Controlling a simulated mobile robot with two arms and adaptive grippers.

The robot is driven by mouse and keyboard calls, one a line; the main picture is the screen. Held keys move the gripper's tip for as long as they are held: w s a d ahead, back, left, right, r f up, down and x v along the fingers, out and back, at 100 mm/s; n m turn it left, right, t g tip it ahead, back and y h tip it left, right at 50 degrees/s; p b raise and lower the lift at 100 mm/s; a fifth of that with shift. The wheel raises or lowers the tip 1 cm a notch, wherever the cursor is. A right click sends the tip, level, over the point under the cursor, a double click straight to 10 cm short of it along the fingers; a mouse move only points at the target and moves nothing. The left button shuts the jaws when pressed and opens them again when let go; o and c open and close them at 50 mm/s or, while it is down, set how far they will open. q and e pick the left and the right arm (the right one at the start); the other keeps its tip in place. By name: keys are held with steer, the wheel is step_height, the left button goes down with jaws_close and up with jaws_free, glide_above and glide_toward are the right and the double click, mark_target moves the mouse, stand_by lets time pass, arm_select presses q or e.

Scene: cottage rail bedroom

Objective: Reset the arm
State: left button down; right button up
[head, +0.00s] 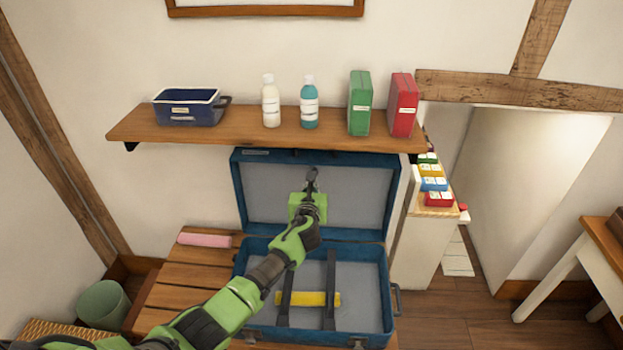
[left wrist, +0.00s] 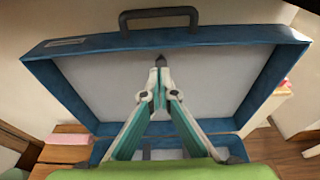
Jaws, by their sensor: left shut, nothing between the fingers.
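My left arm comes in from the lower left in the head view. My left gripper (head: 313,180) is in front of the raised lid of a blue suitcase (head: 388,262). In the left wrist view my left gripper (left wrist: 160,62) is shut, with its fingertips together and nothing between them. The grey inside of the suitcase lid (left wrist: 215,85) is behind it. The suitcase lies open on a slatted wooden bench (head: 185,285). Dark straps and a yellow item (head: 322,299) lie inside it. My right gripper is not in view.
A wall shelf (head: 230,135) above holds a navy bin (head: 190,107), two bottles, a green box (head: 359,103) and a red box (head: 403,105). A pink item (head: 205,240) lies on the bench. A white cabinet (head: 411,250) with small coloured boxes stands right of the suitcase.

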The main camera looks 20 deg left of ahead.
arm_select(q)
steer(key=s+d+f+n+g+h, duration=0.1)
steer(key=s+f+n+g, duration=0.25)
steer(key=s+n, duration=0.65)
steer(key=s+d+f+n+g, duration=0.15)
steer(key=s+f+n, duration=0.4)
steer(key=s, duration=0.85)
steer(key=s+d+r+n+g+h, duration=0.1)
steer(key=s+d+n+g+h, duration=0.15)
steer(key=s+n, duration=0.75)
steer(key=s+d+r+n+g+h, duration=0.15)
steer(key=s+n+g, duration=0.3)
steer(key=s, duration=1.15)
step_height(320, 180, down, 30)
steer(key=s+b, duration=0.2)
steer(key=b, duration=0.1)
steer(key=s+a+f+g+b, duration=0.1)
steer(key=s+a+f+b, duration=0.1)
steer(key=s+f, duration=1.5)
step_height(320, 180, down, 2)
steer(key=shift+a+f+g+y+b, duration=0.1)
steer(key=shift+a+g+y+b, duration=0.2)
steer(key=shift+b, duration=0.1)
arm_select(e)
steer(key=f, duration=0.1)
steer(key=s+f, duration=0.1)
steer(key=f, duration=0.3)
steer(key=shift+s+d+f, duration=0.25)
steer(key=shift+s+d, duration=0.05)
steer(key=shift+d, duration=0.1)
